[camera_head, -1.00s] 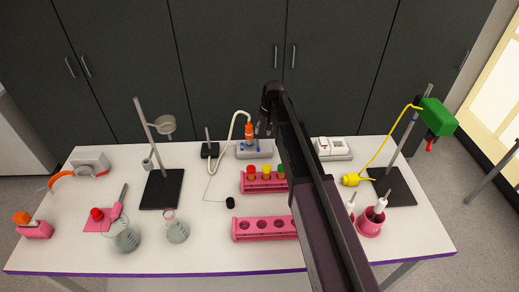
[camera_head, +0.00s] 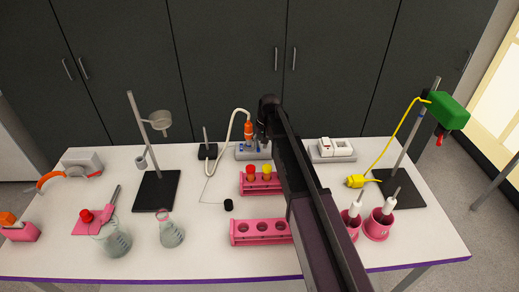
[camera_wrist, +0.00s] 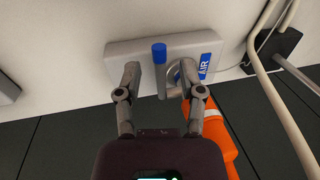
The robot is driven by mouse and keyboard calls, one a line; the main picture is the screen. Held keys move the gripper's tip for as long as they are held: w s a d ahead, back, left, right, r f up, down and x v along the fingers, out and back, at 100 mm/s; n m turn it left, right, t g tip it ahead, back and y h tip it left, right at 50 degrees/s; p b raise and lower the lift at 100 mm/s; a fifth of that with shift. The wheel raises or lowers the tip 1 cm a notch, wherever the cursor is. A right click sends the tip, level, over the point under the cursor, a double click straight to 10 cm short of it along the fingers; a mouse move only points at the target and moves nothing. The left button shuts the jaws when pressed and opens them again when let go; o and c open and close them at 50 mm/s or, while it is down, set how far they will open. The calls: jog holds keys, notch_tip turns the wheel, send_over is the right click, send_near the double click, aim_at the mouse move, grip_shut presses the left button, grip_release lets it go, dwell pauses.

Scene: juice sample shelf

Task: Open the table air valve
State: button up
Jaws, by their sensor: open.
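The air valve is a pale block (camera_wrist: 115,52) with a blue "AIR" label (camera_wrist: 207,64) and a lever with a blue tip (camera_wrist: 159,53), seen in the wrist view. An orange fitting (camera_wrist: 215,135) shows below the label. My gripper (camera_wrist: 160,76) is open, with one finger on each side of the lever's stem; contact cannot be told. In the head view, the valve block (camera_head: 245,153) stands at the back of the table, with the orange fitting (camera_head: 248,131) on it. My gripper (camera_head: 262,138) is at its right side, partly hidden by my arm.
A small black-based stand (camera_head: 207,151) is left of the valve, and a white socket block (camera_head: 332,150) is to the right. Pink racks (camera_head: 261,233) stand in front. Dark cabinets (camera_head: 225,60) are behind.

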jog(key=shift+f, duration=0.4)
grip_shut()
